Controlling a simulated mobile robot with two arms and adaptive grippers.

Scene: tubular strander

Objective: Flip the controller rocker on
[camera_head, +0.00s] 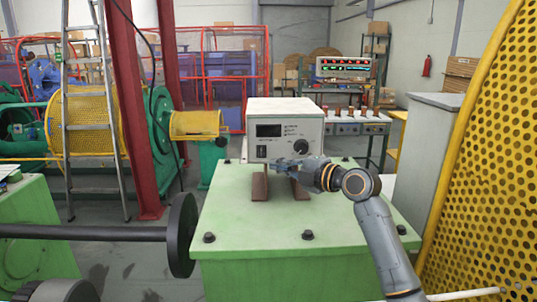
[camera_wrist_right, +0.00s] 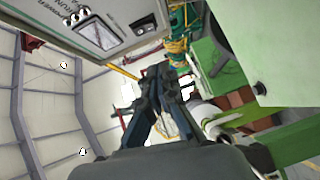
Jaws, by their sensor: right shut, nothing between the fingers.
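The controller (camera_head: 285,115) is a white box with a dark display (camera_head: 269,130) and a round black knob (camera_head: 301,145). A small dark rocker (camera_head: 261,153) sits at the lower left of its front. The rocker's on or off state is too small to tell. My right gripper (camera_head: 275,165) is shut and empty in front of the controller's lower front, just below and right of the rocker. Whether it touches the panel cannot be told. In the right wrist view the shut fingers (camera_wrist_right: 158,75) point toward the background, with the controller's front (camera_wrist_right: 120,15) at the top left. My left gripper is not in view.
The controller stands on brown rails (camera_head: 259,187) on a green machine top (camera_head: 235,215) with dark bolts. A dark disc on a bar (camera_head: 181,235) is at left. A yellow perforated guard (camera_head: 485,150) rises at right. The green top's front is mostly clear.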

